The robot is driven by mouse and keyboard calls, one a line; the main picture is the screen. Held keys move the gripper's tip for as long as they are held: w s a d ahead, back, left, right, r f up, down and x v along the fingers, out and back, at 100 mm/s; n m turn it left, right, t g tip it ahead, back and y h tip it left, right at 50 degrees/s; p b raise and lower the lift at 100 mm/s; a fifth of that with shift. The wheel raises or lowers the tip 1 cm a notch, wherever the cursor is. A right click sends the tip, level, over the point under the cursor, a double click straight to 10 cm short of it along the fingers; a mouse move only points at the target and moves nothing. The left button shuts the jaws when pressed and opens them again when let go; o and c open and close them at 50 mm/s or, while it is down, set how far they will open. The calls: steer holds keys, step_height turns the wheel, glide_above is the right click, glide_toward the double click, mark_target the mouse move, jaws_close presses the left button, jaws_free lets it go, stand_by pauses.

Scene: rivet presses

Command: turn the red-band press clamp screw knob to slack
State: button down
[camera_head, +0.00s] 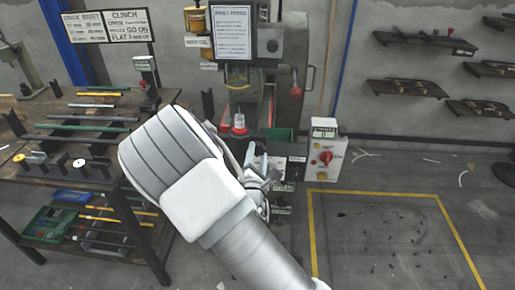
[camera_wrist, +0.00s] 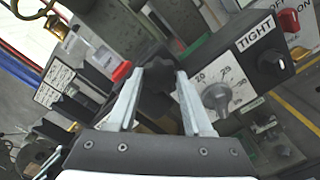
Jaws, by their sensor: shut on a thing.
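The press (camera_head: 240,95) stands in the middle of the head view, with red around its lower part. In the wrist view a dark lobed knob (camera_wrist: 154,78) sits between the two pale fingers of my gripper (camera_wrist: 158,82), which is shut on it. A "TIGHT" label (camera_wrist: 260,33) is on a dark block right of the fingers, with a black round knob (camera_wrist: 271,62) below it. In the head view my arm covers the knob and most of my gripper (camera_head: 262,178). I cannot read which way the held knob is turned.
A grey dial knob (camera_wrist: 216,97) with numbers is close right of the fingers. A control box (camera_head: 326,158) with a red switch is right of the press. A dark shelf rack (camera_head: 85,180) with rods stands left.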

steer(key=n+p, duration=0.2)
steer(key=n, duration=0.2)
steer(key=shift+r+n, duration=0.1)
steer(key=shift+n, duration=0.3)
steer(key=shift+p, duration=0.3)
steer(key=shift+c, duration=1.5)
jaws_free()
steer(key=s+p, duration=0.1)
steer(key=s, duration=1.6)
steer(key=shift+s+a, duration=0.2)
steer(key=shift+a, duration=0.1)
